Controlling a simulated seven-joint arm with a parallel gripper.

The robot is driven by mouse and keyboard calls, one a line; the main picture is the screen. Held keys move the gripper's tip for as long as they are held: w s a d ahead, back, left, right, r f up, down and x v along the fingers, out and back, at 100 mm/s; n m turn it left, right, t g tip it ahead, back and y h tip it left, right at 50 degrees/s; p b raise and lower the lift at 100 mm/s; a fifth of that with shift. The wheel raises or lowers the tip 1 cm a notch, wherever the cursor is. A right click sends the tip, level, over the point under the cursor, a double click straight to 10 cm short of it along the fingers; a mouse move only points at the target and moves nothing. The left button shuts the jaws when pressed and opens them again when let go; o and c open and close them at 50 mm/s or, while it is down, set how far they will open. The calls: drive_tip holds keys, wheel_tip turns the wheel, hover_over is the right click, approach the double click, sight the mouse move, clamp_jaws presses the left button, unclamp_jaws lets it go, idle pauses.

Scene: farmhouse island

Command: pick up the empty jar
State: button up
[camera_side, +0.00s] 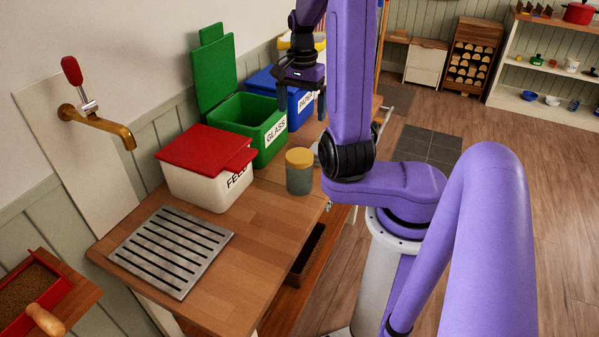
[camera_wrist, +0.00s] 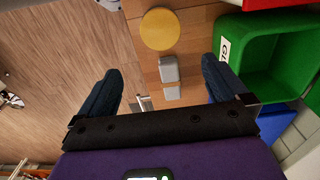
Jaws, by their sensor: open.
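A jar (camera_side: 299,178) with a yellow lid and a grey-green, see-through-looking body stands upright on the wooden counter. I cannot tell what, if anything, is inside it. In the wrist view its round yellow lid (camera_wrist: 160,28) shows from above, near the top edge and beyond the fingertips. My gripper (camera_side: 302,103) is above the counter, behind and higher than the jar, beside the bins. In the wrist view my gripper (camera_wrist: 160,70) has its two dark fingers wide apart, with nothing held between them.
A grey metallic object (camera_wrist: 169,70) lies on the counter beside the jar, partly hidden in the side view. A green GLASS bin (camera_side: 245,125) with its lid up, a blue bin (camera_side: 300,101) and a red-lidded FEED box (camera_side: 206,185) line the wall. A slatted metal drain (camera_side: 172,250) lies in front.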

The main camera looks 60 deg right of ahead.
sight(300, 155)
wheel_tip(300, 155, down, 12)
drive_tip(key=shift+f, duration=0.1)
drive_tip(key=f, duration=0.2)
drive_tip(key=a+f, duration=0.1)
drive_tip(key=shift+w+f, duration=0.15)
drive_tip(key=shift+f, duration=0.9)
drive_tip(key=c, duration=1.1)
drive_tip(key=shift+d+r, duration=0.1)
drive_tip(key=shift+r, duration=0.05)
